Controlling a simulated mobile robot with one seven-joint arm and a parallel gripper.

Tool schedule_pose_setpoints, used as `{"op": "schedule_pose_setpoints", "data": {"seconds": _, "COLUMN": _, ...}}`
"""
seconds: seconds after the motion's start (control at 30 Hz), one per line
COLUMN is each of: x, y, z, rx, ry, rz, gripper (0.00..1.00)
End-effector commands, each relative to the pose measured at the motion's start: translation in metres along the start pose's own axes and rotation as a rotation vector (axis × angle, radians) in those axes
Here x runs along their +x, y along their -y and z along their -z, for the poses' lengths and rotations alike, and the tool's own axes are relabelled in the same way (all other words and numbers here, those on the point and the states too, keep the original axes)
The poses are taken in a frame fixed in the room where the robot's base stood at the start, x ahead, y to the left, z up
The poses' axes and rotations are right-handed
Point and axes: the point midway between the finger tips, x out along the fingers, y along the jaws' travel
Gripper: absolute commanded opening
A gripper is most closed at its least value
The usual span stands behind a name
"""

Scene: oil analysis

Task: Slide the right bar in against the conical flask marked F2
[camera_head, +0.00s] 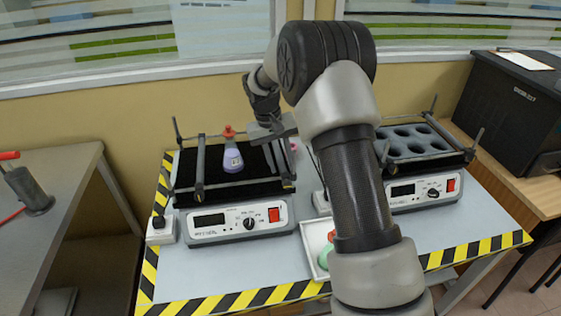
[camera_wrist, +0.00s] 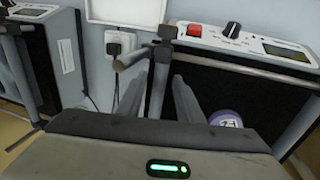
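The conical flask (camera_head: 232,158), with purple contents and a red stopper, stands on the left shaker's black platform (camera_head: 222,186). Its purple part with a label, hard to read, shows in the wrist view (camera_wrist: 226,119), partly hidden by my gripper. The right bar (camera_head: 283,168) runs front to back on that platform, to the right of the flask with a gap between. It shows in the wrist view (camera_wrist: 158,85) between two grey fingers. My gripper (camera_head: 275,133) is above this bar, fingers pointing down and apart on either side; firm contact is not visible.
The left bar (camera_head: 200,165) stands left of the flask. A second shaker (camera_head: 412,143) with a holed block is at the right. A white tray (camera_head: 312,240) lies between the shakers, partly behind my arm. Upright corner posts rise around the platforms.

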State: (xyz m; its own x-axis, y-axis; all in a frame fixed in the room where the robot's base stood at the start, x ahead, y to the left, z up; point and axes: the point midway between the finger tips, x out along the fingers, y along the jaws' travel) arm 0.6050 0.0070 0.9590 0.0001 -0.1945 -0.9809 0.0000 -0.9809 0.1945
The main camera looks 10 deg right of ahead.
Motion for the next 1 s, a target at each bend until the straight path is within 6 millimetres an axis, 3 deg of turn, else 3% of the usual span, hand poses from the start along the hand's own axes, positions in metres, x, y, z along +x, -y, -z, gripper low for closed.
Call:
{"op": "schedule_pose_setpoints", "data": {"seconds": 0.03, "x": 0.000, "y": 0.000, "z": 0.000, "rx": 0.000, "ry": 0.000, "rz": 0.000, "gripper": 0.24}}
{"op": "schedule_pose_setpoints", "data": {"seconds": 0.2, "x": 0.000, "y": 0.000, "z": 0.000, "rx": 0.000, "ry": 0.000, "rz": 0.000, "gripper": 0.00}}
{"op": "schedule_pose_setpoints", "data": {"seconds": 0.47, "x": -0.003, "y": 0.013, "z": 0.000, "rx": -0.004, "ry": 0.000, "rz": 0.000, "gripper": 0.00}}
{"op": "schedule_pose_setpoints", "data": {"seconds": 1.0, "x": -0.027, "y": 0.133, "z": -0.001, "rx": -0.004, "ry": 0.001, "rz": 0.001, "gripper": 0.00}}
